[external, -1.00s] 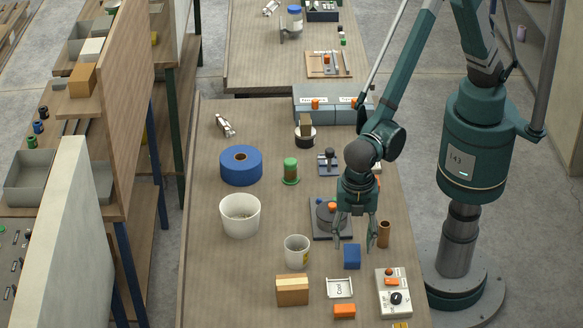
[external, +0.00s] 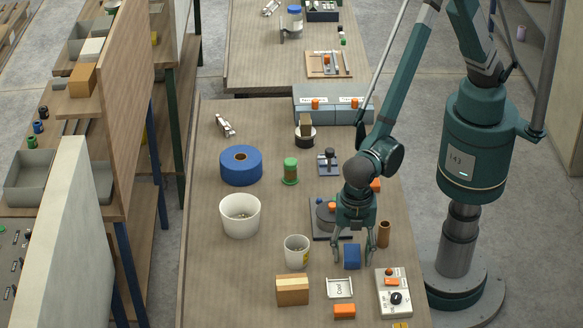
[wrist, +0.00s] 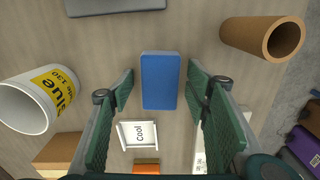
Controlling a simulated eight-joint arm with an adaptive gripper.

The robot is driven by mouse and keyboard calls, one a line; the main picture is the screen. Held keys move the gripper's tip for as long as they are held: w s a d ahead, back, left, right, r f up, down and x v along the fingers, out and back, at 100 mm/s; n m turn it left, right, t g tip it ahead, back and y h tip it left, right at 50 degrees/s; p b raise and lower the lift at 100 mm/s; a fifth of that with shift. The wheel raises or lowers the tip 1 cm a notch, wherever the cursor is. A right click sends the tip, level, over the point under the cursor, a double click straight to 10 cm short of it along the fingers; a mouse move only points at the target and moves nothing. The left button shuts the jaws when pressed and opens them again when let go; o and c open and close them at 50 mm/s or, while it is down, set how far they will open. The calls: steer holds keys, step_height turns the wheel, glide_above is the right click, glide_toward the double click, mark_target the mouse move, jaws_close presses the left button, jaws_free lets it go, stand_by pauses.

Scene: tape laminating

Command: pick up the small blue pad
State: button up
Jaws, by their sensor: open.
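The small blue pad (external: 352,256) is a blue block on the wooden workbench, near its right side. In the wrist view the blue pad (wrist: 160,81) lies between and slightly ahead of the open fingers. My gripper (external: 352,259) is open and low over the pad, with one finger on each side of it. In the wrist view my gripper (wrist: 160,84) shows a gap between each finger and the pad. I cannot tell how far the fingertips are above the bench.
A white "Glue" cup (external: 296,250) stands left of the gripper, and a brown tube (external: 384,234) stands close on the right. A white "Cool" tray (external: 339,288), an orange block (external: 344,311) and a control box (external: 394,292) are nearer the camera.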

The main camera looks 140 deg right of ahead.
mark_target(352, 252)
stand_by(0.4)
steer(key=c, duration=0.9)
steer(key=shift+r, duration=0.15)
steer(key=shift+r, duration=4.9)
